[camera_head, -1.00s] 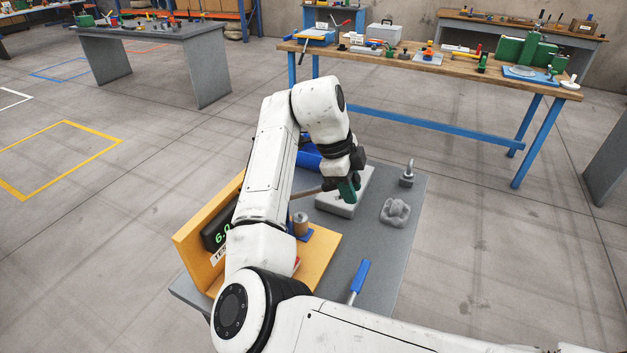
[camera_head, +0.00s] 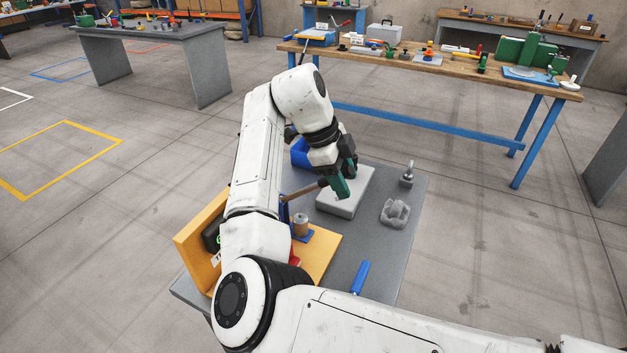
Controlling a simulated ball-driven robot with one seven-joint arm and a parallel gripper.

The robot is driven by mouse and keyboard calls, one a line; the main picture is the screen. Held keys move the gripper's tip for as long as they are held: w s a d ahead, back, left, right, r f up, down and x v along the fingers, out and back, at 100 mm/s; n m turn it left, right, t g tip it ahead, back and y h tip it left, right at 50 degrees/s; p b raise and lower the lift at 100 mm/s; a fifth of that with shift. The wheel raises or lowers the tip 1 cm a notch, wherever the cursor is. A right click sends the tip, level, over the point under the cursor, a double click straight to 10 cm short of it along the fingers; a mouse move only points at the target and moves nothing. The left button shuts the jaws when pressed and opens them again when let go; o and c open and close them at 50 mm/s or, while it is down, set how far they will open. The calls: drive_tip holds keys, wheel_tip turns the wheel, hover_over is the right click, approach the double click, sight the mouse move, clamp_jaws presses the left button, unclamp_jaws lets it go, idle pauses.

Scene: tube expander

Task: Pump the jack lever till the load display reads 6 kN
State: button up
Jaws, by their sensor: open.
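The jack lever (camera_head: 300,192) is a brownish rod that comes out from behind my arm and slopes slightly up to the right. Its outer end is a dark tip beside my gripper (camera_head: 345,189). My gripper has green fingers and is open, at the lever's tip; I cannot tell whether the fingers touch it. The load display (camera_head: 210,237) is a dark box on the yellow fixture (camera_head: 193,240). My arm covers most of it, so its reading cannot be read now. The jack body is mostly hidden behind my arm.
On the grey bench (camera_head: 385,260) are a pale block (camera_head: 342,204) under the gripper, a blue bin (camera_head: 299,153), a lumpy grey part (camera_head: 395,213), a ringed part (camera_head: 407,176) and a blue-handled tool (camera_head: 360,277).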

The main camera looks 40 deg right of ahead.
drive_tip(key=shift+p+v, duration=1.45)
drive_tip(key=shift+v, duration=1.6)
